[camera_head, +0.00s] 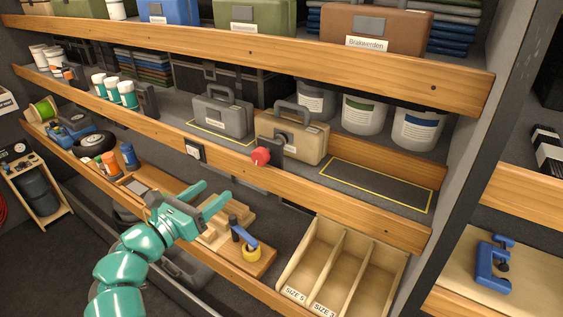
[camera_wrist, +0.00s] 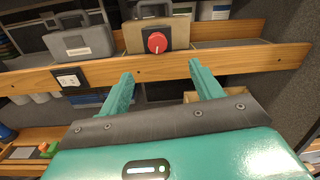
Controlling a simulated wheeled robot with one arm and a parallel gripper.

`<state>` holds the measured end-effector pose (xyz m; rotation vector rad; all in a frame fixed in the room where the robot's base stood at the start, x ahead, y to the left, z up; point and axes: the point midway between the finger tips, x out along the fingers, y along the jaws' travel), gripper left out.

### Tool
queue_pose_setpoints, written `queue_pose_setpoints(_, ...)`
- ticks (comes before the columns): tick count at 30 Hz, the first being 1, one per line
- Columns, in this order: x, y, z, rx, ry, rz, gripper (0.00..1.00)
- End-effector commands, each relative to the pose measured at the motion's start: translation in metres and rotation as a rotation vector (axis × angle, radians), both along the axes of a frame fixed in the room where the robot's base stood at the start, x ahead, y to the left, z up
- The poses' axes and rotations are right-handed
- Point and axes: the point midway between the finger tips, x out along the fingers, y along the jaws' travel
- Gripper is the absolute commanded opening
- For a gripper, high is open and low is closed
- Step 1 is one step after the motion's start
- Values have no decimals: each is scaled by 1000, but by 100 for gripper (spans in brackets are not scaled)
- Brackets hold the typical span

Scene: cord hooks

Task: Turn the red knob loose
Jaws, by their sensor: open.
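The red knob (camera_head: 261,156) sits on a dark mount (camera_head: 270,145) at the wooden front rail of the middle shelf, in front of a tan case (camera_head: 300,138). In the wrist view the round red knob (camera_wrist: 157,42) faces me, above and between my fingertips. My gripper (camera_head: 211,195) is open and empty, below and to the left of the knob in the head view. In the wrist view both teal fingers (camera_wrist: 162,72) point toward the rail and are apart from the knob.
A black switch plate (camera_head: 195,151) is on the rail left of the knob. A grey case (camera_head: 222,116) stands on the shelf beside the tan one. A yellow-outlined area (camera_head: 375,185) right of the tan case is empty. A wooden divided bin (camera_head: 345,265) stands below right.

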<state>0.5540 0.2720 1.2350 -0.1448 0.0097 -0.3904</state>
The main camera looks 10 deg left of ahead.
Motion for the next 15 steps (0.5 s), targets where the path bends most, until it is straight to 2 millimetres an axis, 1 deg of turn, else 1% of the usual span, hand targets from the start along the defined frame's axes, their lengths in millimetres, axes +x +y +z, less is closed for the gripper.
queue_pose_setpoints(2, 1, 3, -5, 76, -17, 10, 65)
queue_pose_setpoints(6, 2, 3, -6, 179, -53, 14, 65)
queue_pose_setpoints(11, 7, 0, -5, 211, -67, 12, 65)
queue_pose_setpoints(15, 24, -7, -3, 210, -67, 9, 65)
